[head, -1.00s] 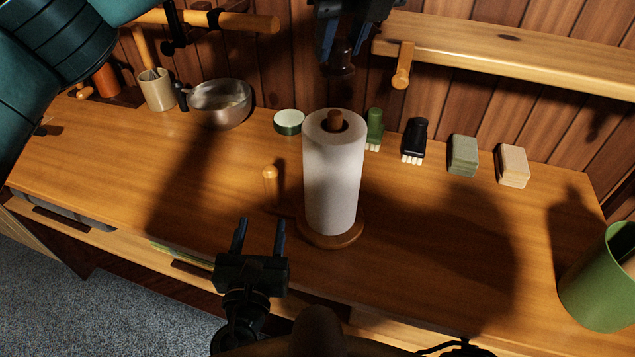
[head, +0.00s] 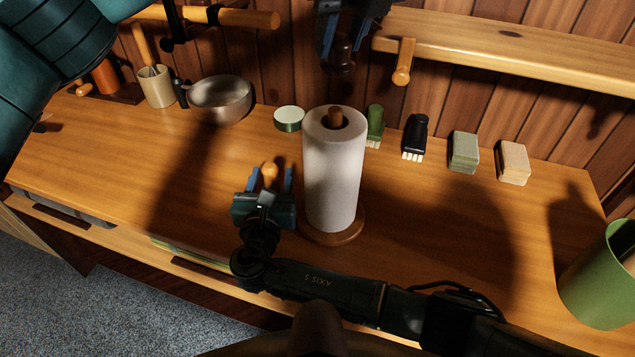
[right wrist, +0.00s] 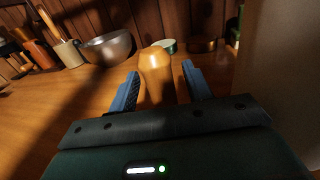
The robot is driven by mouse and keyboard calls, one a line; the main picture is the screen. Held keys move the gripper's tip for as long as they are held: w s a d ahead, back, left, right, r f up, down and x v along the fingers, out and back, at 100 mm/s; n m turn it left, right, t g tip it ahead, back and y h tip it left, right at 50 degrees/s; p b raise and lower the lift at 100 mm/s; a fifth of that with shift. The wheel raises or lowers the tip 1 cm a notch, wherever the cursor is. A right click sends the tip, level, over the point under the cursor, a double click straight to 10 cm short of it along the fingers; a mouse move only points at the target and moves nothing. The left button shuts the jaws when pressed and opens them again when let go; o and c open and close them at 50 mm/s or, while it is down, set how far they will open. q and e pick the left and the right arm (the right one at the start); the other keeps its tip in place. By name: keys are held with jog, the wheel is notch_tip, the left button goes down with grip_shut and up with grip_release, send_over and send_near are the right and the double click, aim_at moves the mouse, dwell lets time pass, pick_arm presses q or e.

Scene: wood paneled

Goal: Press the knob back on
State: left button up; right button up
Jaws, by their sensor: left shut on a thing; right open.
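A light wooden knob-like piece (head: 270,169) stands on the bench left of the paper towel holder. My right gripper (head: 271,179) is open with its fingers on either side of it. The right wrist view also shows the piece (right wrist: 157,72) upright between the spread fingers, with gaps on both sides. The paper roll (head: 333,175) stands on a round wooden base (head: 358,228), and a wooden rod end (head: 335,117) shows at its top. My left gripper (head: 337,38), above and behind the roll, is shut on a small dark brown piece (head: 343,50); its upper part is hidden.
A metal bowl (head: 221,101), a green-and-white dish (head: 288,119), brushes (head: 415,137) and two blocks (head: 464,151) line the back. A wooden shelf (head: 500,48) with a peg overhangs the right. A green bin (head: 603,280) stands at right front. The bench's right middle is clear.

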jog(key=shift+c, duration=0.3)
grip_shut()
dwell(0.4)
